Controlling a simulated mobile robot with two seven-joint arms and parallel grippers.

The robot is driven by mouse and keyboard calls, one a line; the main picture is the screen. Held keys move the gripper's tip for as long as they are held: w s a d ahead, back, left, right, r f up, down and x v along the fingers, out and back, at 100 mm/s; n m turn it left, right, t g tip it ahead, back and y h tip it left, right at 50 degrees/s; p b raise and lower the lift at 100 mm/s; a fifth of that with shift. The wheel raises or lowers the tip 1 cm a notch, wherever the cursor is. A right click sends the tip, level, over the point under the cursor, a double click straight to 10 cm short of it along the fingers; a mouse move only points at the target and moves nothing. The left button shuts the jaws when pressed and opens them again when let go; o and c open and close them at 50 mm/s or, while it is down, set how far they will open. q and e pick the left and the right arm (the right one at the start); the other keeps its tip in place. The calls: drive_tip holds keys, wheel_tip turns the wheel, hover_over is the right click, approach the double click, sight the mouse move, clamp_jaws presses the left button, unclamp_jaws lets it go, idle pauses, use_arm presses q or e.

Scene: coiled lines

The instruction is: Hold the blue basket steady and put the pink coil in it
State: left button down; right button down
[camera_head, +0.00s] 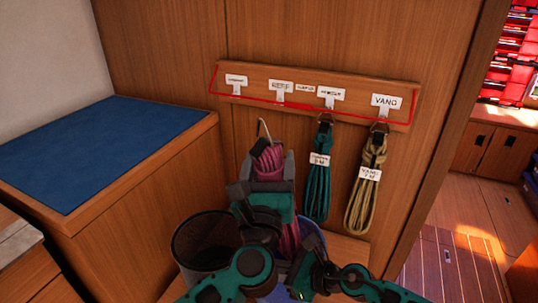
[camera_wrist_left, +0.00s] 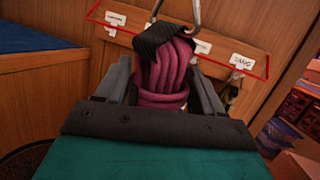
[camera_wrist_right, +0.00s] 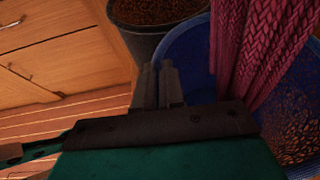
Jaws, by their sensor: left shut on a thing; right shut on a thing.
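The pink coil (camera_head: 268,157) is held upright by my left gripper (camera_head: 270,172), whose fingers are shut around its upper part. In the left wrist view, the coil (camera_wrist_left: 172,75) has a dark band and a metal hook on top. The blue basket (camera_head: 313,237) stands below, largely hidden by my arms. In the right wrist view, my right gripper (camera_wrist_right: 158,72) is shut on the rim of the blue basket (camera_wrist_right: 190,48). The pink strands hang over the basket's opening there; their lower end is hidden.
A dark mesh basket (camera_head: 200,240) stands left of the blue one. A teal coil (camera_head: 318,180) and a tan coil (camera_head: 362,195) hang from the labelled wooden rack (camera_head: 350,98) behind. A blue-topped counter (camera_head: 100,150) is at left. Open floor (camera_head: 460,265) shows at right.

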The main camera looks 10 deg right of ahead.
use_arm(q)
drive_tip(key=shift+f, duration=2.5)
use_arm(e)
drive_tip(key=shift+f, duration=0.1)
use_arm(q)
drive_tip(key=shift+c, duration=1.8)
unclamp_jaws()
drive_tip(key=o, duration=0.3)
drive_tip(key=shift+f, duration=0.25)
drive_tip(key=v, duration=1.2)
drive_tip(key=shift+r, duration=0.15)
use_arm(e)
drive_tip(key=c, duration=1.2)
unclamp_jaws()
drive_tip(key=shift+o, duration=0.2)
